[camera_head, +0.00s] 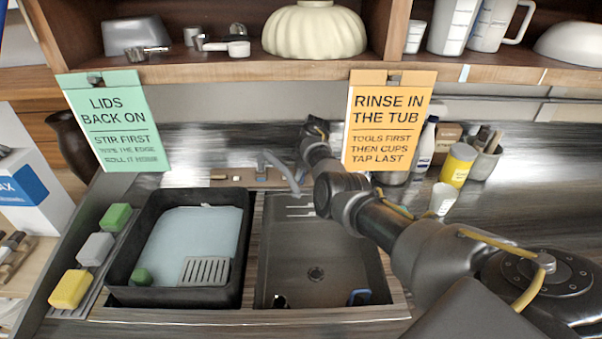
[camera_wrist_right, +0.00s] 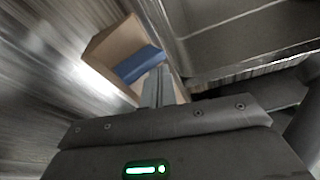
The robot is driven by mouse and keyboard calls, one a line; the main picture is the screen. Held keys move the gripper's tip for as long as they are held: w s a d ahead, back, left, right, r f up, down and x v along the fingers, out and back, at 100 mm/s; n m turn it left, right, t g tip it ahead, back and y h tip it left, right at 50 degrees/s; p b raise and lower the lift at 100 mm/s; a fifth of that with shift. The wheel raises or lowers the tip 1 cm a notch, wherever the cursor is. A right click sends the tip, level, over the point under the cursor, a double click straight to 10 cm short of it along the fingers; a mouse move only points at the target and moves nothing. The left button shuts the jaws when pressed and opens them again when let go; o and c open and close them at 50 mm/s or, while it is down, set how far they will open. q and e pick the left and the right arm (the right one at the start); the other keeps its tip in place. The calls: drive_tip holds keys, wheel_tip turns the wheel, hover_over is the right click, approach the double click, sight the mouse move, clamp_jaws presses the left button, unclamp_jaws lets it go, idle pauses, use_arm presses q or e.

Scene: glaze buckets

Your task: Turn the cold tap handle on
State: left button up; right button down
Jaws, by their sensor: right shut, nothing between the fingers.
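The grey tap spout (camera_head: 281,168) rises from a wooden ledge (camera_head: 240,181) behind the metal sink (camera_head: 315,250) in the head view. My right arm reaches over the sink's right side towards the ledge's right end and hides that end. In the right wrist view, my right gripper (camera_wrist_right: 159,88) is shut and empty, with its fingers close together. A blue bar, seemingly the cold tap handle (camera_wrist_right: 139,66), lies on the wooden block just beyond the fingertips. I cannot tell whether they touch it. My left gripper is out of view.
A black tub (camera_head: 121,270) stands left of the sink with sponges beside it. An orange sign (camera_head: 387,120) hangs near my right arm under the shelf (camera_head: 290,74). A white cup (camera_head: 443,200) and yellow can (camera_head: 458,165) stand on the right counter.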

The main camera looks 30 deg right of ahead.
drive_tip(key=shift+d+r, duration=0.25)
drive_tip(key=b+v, duration=0.1)
drive_tip(key=v, duration=0.9)
drive_tip(key=shift+s+r+b, duration=0.15)
drive_tip(key=shift+r+b, duration=0.05)
drive_tip(key=shift+b, duration=0.1)
drive_tip(key=shift+a+f, duration=0.1)
drive_tip(key=shift+f, duration=0.05)
